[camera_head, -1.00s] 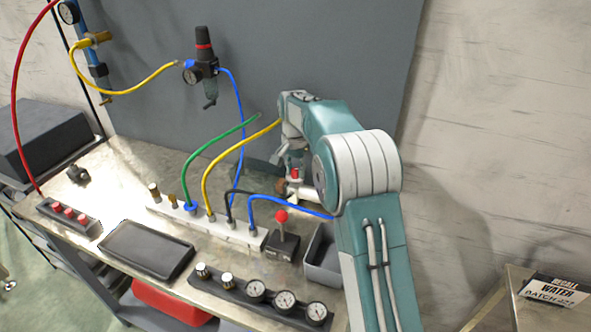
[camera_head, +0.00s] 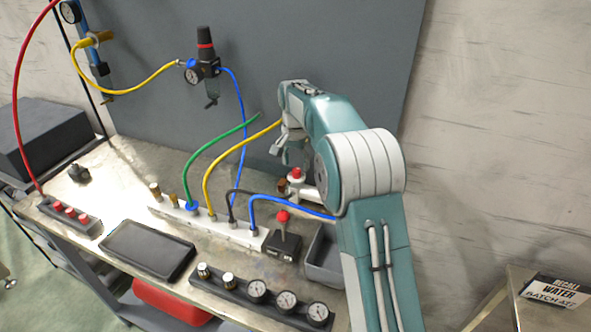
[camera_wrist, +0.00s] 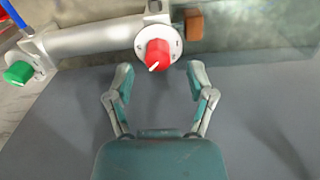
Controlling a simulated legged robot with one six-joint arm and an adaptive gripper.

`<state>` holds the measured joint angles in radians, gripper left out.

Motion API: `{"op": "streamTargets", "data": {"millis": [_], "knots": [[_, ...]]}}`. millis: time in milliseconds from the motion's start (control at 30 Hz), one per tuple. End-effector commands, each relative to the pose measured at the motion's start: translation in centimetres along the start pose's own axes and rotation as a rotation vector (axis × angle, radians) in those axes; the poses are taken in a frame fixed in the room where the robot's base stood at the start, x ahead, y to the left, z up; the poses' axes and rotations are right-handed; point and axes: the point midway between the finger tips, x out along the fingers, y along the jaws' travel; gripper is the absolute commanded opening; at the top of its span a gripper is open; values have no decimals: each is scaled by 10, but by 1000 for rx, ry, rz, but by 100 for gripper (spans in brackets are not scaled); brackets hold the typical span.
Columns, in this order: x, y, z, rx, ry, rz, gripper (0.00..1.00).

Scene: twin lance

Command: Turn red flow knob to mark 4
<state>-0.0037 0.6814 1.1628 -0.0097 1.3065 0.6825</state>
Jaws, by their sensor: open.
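The red flow knob (camera_wrist: 155,53) sits on a round white dial plate (camera_wrist: 176,45) on a pale pipe. Its white pointer mark faces down and slightly left in the wrist view. The dial's marks are too small to read. In the head view the red knob (camera_head: 296,172) shows beside my arm. My gripper (camera_wrist: 160,78) is open, its two fingers apart below the knob in the wrist view, one to each side, with nothing between them. In the head view my gripper (camera_head: 283,143) is partly hidden by my arm, just above and left of the knob.
A green knob (camera_wrist: 18,73) sits on the pipe's left end, and a brown block (camera_wrist: 193,25) is right of the dial. Yellow (camera_head: 208,180) and blue hoses arch close to my gripper. A red-topped lever box (camera_head: 283,240) and grey bin (camera_head: 325,262) stand in front.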

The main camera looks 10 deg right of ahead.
Motion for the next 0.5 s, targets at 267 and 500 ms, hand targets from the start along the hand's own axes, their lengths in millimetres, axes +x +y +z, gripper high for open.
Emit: {"op": "streamTargets", "data": {"millis": [267,500], "knots": [[-60,-2,0,-1,2,-1,70],[-88,-2,0,-1,-1,1,70]]}}
